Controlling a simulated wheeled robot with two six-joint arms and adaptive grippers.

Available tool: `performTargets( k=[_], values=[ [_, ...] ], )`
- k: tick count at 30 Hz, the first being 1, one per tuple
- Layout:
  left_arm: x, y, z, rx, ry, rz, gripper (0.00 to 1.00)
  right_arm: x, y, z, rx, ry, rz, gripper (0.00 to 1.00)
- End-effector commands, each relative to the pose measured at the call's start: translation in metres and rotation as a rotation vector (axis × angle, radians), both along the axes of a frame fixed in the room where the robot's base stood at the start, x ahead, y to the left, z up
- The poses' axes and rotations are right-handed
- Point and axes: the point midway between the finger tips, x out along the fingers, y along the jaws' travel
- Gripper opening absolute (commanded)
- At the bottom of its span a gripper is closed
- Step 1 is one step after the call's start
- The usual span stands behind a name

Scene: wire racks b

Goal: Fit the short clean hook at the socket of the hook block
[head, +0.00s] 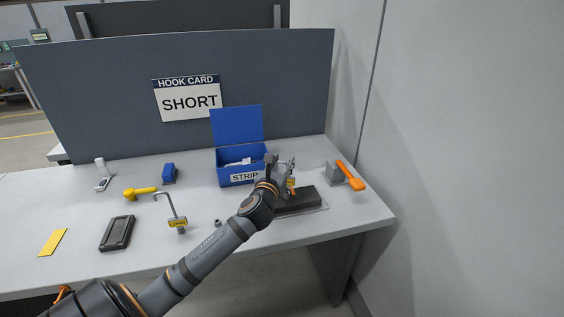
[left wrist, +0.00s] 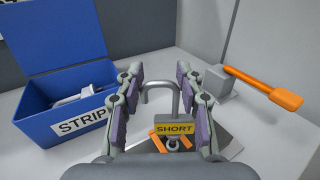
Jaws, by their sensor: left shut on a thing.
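My left gripper (head: 286,168) is shut on the short hook, above the dark hook block (head: 302,201) at the right of the table. In the left wrist view, the grey bent hook (left wrist: 160,86) stands between the fingers of my left gripper (left wrist: 158,92), with a yellow tag reading SHORT. Orange pieces (left wrist: 157,141) show below the tag; I cannot tell what they belong to. The socket is hidden, so I cannot tell whether the hook's lower end touches it. My right gripper is not in view.
A grey block with an orange handle (head: 350,175) is to the right. Another hook (head: 172,206), a dark tray (head: 117,233), a yellow tool (head: 140,193) and a small nut (head: 218,222) lie left.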

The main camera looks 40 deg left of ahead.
Motion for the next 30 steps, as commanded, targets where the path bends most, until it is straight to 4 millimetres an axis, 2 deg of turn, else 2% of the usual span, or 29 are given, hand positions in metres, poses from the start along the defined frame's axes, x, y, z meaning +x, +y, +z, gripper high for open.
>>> performTargets(
  k=[14, 30],
  values=[
    [0.000, 0.000, -0.001, 0.000, 0.000, 0.000, 0.01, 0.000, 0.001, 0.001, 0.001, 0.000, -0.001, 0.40],
    [0.000, 0.000, -0.015, 0.000, 0.000, -0.001, 0.01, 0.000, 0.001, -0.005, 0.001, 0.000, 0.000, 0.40]
  ],
)
